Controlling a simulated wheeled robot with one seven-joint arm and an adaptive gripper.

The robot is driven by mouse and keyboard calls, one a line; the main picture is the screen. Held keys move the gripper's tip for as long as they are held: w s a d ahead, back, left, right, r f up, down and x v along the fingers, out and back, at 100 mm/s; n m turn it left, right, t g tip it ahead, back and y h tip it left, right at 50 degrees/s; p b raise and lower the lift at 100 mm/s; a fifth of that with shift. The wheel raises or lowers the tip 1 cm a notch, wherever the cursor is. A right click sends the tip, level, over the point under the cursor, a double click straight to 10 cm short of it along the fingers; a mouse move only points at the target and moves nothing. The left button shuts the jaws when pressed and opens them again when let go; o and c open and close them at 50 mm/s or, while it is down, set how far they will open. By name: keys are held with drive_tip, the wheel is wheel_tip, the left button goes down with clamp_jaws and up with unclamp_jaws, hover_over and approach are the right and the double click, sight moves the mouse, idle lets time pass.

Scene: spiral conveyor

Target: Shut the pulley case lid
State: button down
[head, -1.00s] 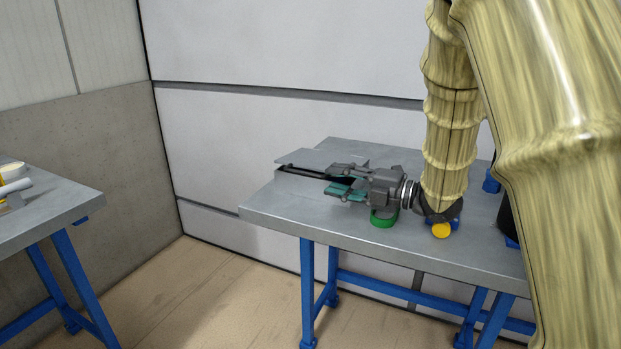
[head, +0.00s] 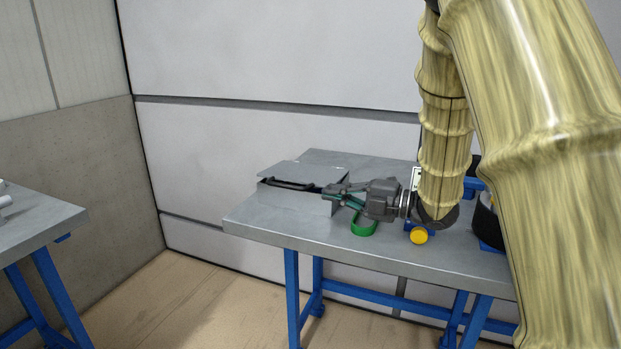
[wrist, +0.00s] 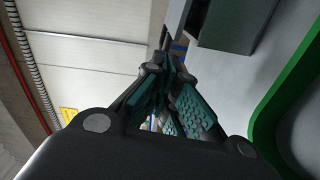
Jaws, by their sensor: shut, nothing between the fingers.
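The pulley case is a grey metal box (head: 290,199) at the left back of the table. Its flat grey lid (head: 312,174) sits raised, with a dark gap under its near left edge. My gripper (head: 332,190) is shut and empty, its teal-padded fingers pointing left at the right end of the case. I cannot tell whether the fingertips touch it. In the wrist view the fingertips (wrist: 163,65) are together, and a grey box-like part (wrist: 238,22) at the upper right appears to be the case. The inside of the case is mostly hidden.
The grey table (head: 280,228) has blue legs. A green ring (head: 363,229) lies just below my gripper, and its band fills the right of the wrist view (wrist: 262,130). A yellow round piece (head: 419,236) and a black roll (head: 487,222) are further right. Another table (head: 40,222) stands left.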

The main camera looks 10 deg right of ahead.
wheel_tip(320, 180, up, 10)
drive_tip(key=a+m+g+h+p, duration=0.1)
drive_tip(key=a+m+h+p, duration=0.1)
drive_tip(key=m+p, duration=1.65)
drive_tip(key=n+p, duration=0.3)
drive_tip(key=p, duration=0.2)
hover_over(292, 186)
wheel_tip(292, 186, down, 4)
drive_tip(key=shift+a+r, duration=0.1)
drive_tip(key=shift+r, duration=0.15)
drive_tip(key=shift+f, duration=1.4)
drive_tip(key=shift+f, duration=0.1)
